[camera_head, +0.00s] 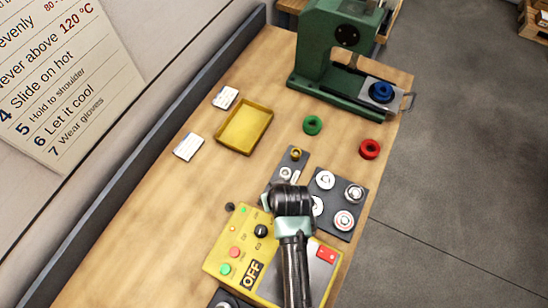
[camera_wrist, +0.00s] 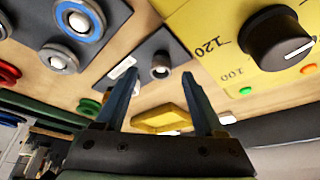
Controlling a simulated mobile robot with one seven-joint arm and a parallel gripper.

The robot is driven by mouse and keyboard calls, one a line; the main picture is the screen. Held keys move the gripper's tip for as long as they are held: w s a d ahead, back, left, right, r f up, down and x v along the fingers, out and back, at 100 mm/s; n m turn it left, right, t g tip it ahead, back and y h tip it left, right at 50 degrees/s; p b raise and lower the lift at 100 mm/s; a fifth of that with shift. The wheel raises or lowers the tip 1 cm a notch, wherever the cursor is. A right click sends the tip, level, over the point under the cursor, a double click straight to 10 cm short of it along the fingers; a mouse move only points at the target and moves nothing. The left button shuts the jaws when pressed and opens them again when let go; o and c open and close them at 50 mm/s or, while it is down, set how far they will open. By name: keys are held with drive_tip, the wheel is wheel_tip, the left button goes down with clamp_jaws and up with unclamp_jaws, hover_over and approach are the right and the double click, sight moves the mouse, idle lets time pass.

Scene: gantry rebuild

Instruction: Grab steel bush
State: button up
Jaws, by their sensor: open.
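The steel bush (camera_head: 286,173) is a small silver ring on a narrow dark plate (camera_head: 302,160), beside a white label and near a brass-coloured bush (camera_head: 296,153). In the wrist view the steel bush (camera_wrist: 160,67) shows beyond my fingertips, in line with the gap between them. My gripper (camera_wrist: 161,78) is open, with nothing between its fingers. In the head view my dark wrist is just in front of the plate and hides the fingertips. I cannot tell the exact distance from fingertips to bush.
A yellow control box (camera_head: 238,235) with knob and buttons stands close to the gripper. A dark plate (camera_head: 334,222) with several bearings lies to the right. Behind are a yellow tray (camera_head: 245,127), a green ring (camera_head: 312,125), a red ring (camera_head: 370,149) and a green press (camera_head: 322,60).

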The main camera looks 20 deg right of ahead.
drive_tip(key=shift+x, duration=1.05)
drive_tip(key=shift+c, duration=0.3)
clamp_jaws()
